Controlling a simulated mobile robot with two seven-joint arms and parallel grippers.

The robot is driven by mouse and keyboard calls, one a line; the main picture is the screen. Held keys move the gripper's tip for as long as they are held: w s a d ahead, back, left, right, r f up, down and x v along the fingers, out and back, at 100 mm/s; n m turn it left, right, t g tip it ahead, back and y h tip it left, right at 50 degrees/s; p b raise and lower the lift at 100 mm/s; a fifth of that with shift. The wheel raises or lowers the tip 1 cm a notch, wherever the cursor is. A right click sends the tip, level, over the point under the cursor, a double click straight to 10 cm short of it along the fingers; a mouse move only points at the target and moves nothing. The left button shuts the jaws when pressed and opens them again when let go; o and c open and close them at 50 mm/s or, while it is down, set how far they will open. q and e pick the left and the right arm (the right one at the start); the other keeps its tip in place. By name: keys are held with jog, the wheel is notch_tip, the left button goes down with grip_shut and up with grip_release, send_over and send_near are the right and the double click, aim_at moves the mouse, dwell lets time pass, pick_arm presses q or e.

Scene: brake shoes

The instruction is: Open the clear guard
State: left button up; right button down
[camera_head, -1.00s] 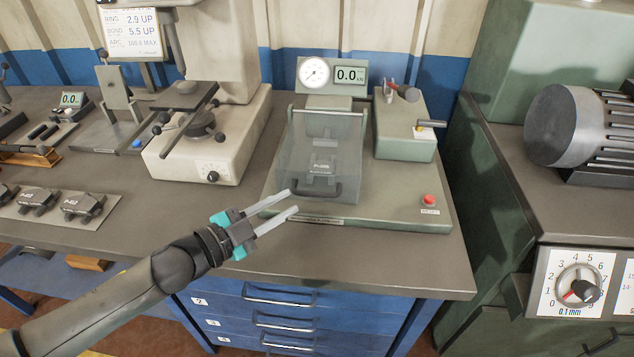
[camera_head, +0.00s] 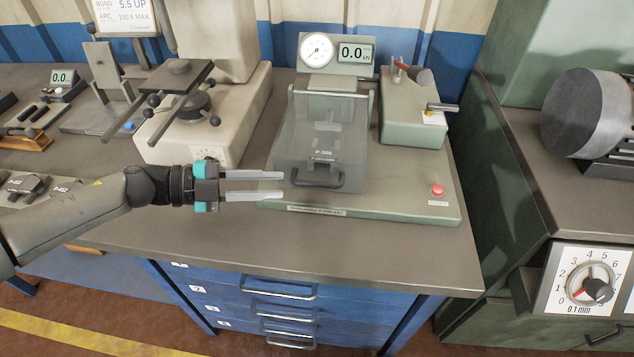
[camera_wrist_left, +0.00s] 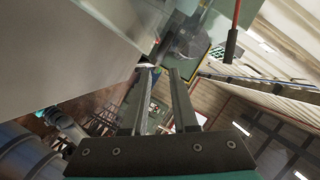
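The clear guard (camera_head: 350,130) is a see-through box on the green test fixture (camera_head: 400,203). It is down over a grey part whose details are blurred through the panel. A dark handle (camera_head: 318,184) runs along its lower front. My left gripper (camera_head: 283,185) points right, its fingers parallel and apart with nothing between them. Its tips are just left of the handle, near the guard's lower left corner; whether they touch the guard I cannot tell. The left wrist view also shows the open fingers (camera_wrist_left: 160,70). My right gripper is in neither view.
A dial gauge (camera_head: 317,49) and a 0.0 display (camera_head: 356,53) stand behind the guard. A green box with a lever (camera_head: 413,120) is to its right, and a red button (camera_head: 437,189) at the front right. The bench front (camera_head: 330,250) is clear.

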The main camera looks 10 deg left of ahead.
aim_at(309, 185)
pick_arm(q)
jog(key=x, duration=0.9)
jog(key=shift+d+b, duration=0.15)
jog(key=shift+b, duration=0.25)
jog(key=shift+c, duration=0.4)
grip_shut()
dwell(0.4)
